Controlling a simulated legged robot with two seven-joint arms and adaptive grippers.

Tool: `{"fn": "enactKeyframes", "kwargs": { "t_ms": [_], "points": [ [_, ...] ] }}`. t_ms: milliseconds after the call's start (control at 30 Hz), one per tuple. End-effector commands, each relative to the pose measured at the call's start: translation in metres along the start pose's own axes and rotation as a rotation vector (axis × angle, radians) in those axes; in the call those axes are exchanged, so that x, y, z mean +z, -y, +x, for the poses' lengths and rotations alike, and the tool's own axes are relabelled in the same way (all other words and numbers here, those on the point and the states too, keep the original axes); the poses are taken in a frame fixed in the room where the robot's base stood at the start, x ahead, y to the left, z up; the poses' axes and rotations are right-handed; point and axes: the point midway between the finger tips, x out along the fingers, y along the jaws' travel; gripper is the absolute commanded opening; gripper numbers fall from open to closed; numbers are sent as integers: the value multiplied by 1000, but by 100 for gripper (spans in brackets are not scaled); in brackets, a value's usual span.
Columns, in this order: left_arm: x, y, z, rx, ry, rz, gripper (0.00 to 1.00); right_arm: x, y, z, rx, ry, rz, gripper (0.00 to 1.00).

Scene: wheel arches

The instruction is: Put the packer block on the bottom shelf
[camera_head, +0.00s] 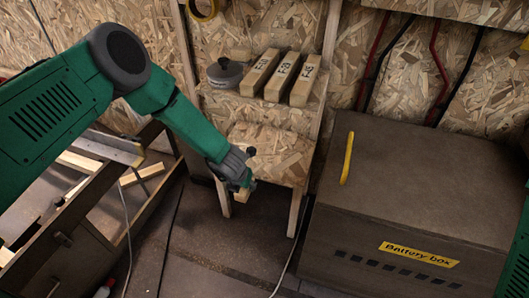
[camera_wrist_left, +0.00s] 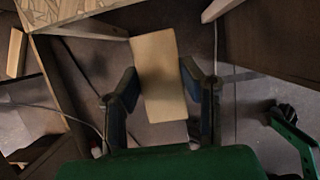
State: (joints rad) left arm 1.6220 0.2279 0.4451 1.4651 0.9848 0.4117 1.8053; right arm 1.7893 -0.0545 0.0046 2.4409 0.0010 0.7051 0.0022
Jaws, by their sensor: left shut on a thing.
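My left gripper (camera_head: 240,182) is beside and in front of the lower OSB shelf (camera_head: 270,160). It is shut on the packer block, a pale wooden block (camera_wrist_left: 158,75); the left wrist view shows the block between both fingers, held clear of the floor. In the head view only a small end of the block (camera_head: 243,195) shows below the fingers; the rest is hidden. The lower shelf's visible top is bare. My right gripper does not show clearly; only green parts of mine appear at the right edges.
A shelf upright (camera_head: 301,200) is right of the gripper. A large battery box (camera_head: 420,185) stands at right. Timber framing (camera_head: 90,225) and cables are at left.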

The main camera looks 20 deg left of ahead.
Motion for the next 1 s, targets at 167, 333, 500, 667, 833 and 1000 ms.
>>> {"fn": "enactKeyframes", "kwargs": {
  "t_ms": [167, 333, 500, 667, 833, 1000],
  "points": [
    [31, 0, 14, 0, 7, -3, 6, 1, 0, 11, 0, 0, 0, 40],
    [57, 1, 24, -3, 13, -6, 6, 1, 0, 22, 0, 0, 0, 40],
    [83, 1, 37, -3, 12, -7, 6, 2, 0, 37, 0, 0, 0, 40],
    [107, 1, 46, -3, 9, -6, 6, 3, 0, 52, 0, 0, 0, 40],
    [120, 1, 48, -3, 7, -2, 6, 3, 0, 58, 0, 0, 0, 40],
    [135, 1, 57, -2, 10, -2, 6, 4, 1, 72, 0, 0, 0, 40]
  ]
}}
